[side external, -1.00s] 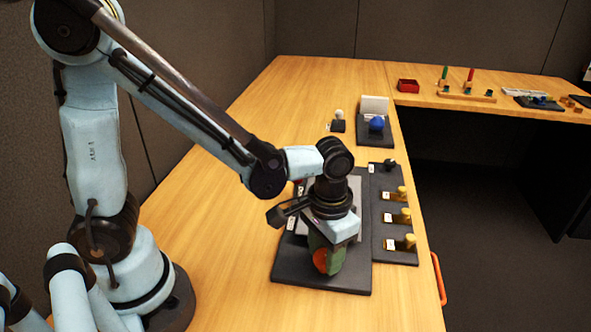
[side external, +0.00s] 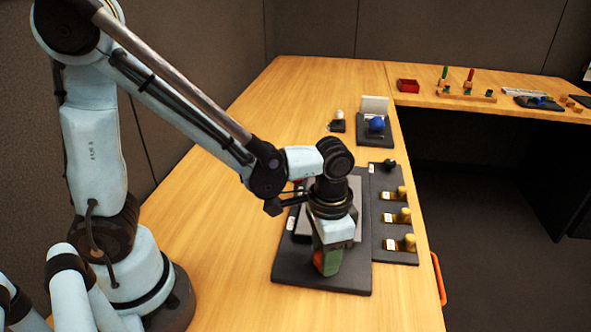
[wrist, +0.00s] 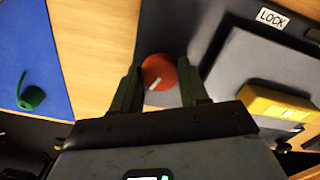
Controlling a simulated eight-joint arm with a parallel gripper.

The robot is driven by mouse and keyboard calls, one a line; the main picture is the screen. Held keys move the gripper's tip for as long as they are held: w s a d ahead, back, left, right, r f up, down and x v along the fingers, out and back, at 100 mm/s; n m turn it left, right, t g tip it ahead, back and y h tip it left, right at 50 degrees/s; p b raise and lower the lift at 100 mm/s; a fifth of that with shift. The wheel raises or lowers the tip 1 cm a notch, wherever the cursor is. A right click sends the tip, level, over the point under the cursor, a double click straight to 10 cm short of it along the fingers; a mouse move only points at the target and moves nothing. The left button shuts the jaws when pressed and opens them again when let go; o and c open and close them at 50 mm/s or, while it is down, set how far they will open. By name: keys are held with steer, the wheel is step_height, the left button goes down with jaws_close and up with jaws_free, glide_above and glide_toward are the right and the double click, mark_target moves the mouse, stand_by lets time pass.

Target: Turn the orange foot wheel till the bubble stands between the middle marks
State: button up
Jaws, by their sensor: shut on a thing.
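The orange foot wheel (wrist: 158,72) with a white pointer line sits between the two green fingers of my gripper (wrist: 157,88) in the wrist view. The fingers are shut on its sides. In the side view the wheel (side external: 319,262) is partly hidden by my gripper (side external: 328,262), which points down at the near part of the dark base panel (side external: 300,272). A grey plate (wrist: 250,72) stands on that panel, with a yellow block (wrist: 272,106) on it. I cannot make out a bubble or its marks in either view.
A "LOCK" label (wrist: 272,18) is on the panel. Right of it a dark strip (side external: 381,180) bears several yellow knobs. A blue trackball (side external: 376,124) stands farther back. A blue mat (wrist: 30,50) with a green roll shows in the wrist view. Bare wood lies left of the panel.

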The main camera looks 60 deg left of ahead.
steer(key=o, duration=1)
steer(key=shift+o, duration=0.2)
steer(key=shift+r, duration=0.1)
step_height(320, 180, up, 12)
steer(key=a+f+n+t, duration=0.2)
steer(key=a+n+t, duration=0.2)
steer(key=a+t, duration=0.3)
steer(key=a, duration=0.3)
steer(key=shift+s+a, duration=0.3)
steer(key=shift+s, duration=0.05)
